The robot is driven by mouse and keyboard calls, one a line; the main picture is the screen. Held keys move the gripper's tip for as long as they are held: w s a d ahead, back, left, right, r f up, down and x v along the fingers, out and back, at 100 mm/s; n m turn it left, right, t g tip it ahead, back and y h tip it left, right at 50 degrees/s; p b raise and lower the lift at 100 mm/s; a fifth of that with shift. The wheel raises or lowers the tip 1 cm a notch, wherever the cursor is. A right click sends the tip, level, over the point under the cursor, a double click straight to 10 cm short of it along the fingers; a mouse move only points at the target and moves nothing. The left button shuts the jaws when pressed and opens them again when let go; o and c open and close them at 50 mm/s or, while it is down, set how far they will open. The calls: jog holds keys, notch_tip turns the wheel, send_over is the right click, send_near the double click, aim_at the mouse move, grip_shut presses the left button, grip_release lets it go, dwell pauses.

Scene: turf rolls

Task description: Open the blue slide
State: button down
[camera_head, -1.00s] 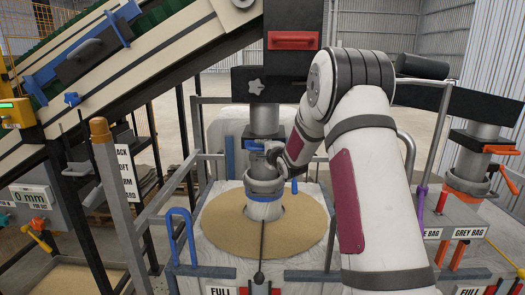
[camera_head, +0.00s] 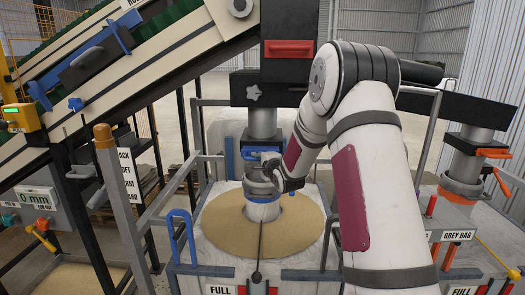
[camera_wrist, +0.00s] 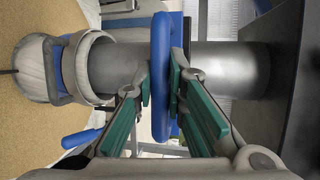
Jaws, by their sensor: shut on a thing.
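The blue slide (camera_head: 250,154) crosses the grey pipe above the bag's neck in the head view. In the wrist view the blue slide (camera_wrist: 162,55) stands edge-on across the metal pipe (camera_wrist: 225,70). My gripper (camera_wrist: 161,85) has one teal-padded finger on each side of the slide's edge and is shut on it. In the head view my gripper (camera_head: 268,164) is at the right side of the slide, partly hidden by my wrist. How far the slide extends into the pipe is not visible.
The bag's clamped neck (camera_head: 262,190) hangs below the slide over a bag of tan material (camera_head: 220,222). A black beam with a red handle (camera_head: 288,48) is above. Grey frame posts (camera_head: 122,200) and a conveyor (camera_head: 110,65) stand left. Another outlet (camera_head: 466,172) stands right.

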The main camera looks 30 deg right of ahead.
jog(key=s+a, duration=0.1)
jog(key=s+p, duration=0.1)
jog(key=s+a, duration=0.1)
jog(key=s, duration=0.1)
jog(key=shift+a+p, duration=0.35)
jog(key=c, duration=1.6)
grip_release()
jog(key=v, duration=1.2)
jog(key=shift+a+r, duration=0.1)
